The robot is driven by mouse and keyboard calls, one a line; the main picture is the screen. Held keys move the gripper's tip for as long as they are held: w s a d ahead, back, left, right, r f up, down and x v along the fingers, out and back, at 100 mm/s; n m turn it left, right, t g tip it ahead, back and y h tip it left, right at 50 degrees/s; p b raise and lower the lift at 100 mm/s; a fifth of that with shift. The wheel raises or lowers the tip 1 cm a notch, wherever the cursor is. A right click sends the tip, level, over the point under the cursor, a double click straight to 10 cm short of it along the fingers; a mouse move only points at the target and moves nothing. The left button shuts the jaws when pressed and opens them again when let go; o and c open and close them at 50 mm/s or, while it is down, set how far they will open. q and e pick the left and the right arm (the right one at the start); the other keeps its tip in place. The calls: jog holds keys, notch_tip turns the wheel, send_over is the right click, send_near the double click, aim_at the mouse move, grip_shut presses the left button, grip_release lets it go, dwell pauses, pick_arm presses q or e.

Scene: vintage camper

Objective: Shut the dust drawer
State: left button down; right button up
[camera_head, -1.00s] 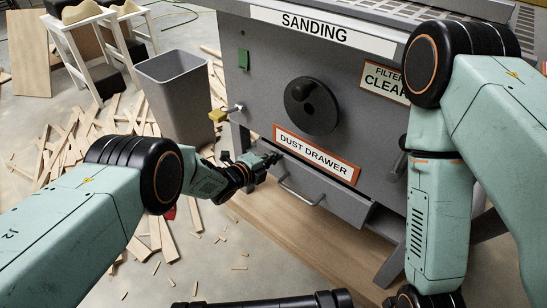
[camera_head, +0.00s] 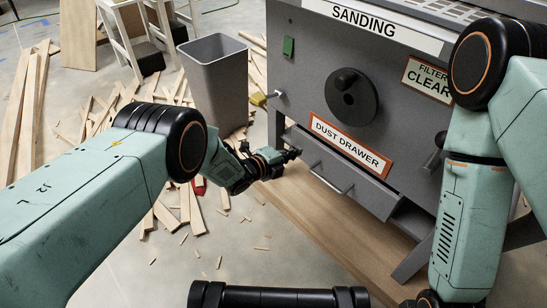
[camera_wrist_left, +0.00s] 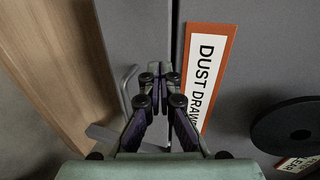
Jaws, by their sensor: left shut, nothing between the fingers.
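The dust drawer (camera_head: 352,188) is a grey drawer low on the sanding machine, with a bar handle (camera_head: 326,181) on its front. It stands out a little from the machine, with a dark gap at its right end. An orange-edged DUST DRAWER label (camera_head: 350,145) is above it and also shows in the left wrist view (camera_wrist_left: 205,75). My left gripper (camera_head: 292,154) is shut and empty by the drawer's left end; I cannot tell whether it touches. In the left wrist view its fingertips (camera_wrist_left: 157,75) are together beside the handle (camera_wrist_left: 126,90). My right gripper is out of frame.
A grey bin (camera_head: 214,80) stands left of the machine among scattered wood offcuts. A wooden board (camera_head: 330,240) lies below the drawer.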

pick_arm(q)
jog(key=p+v, duration=0.4)
jog(key=v, duration=0.3)
jog(key=shift+s+a, duration=0.2)
jog(key=shift+r, duration=0.1)
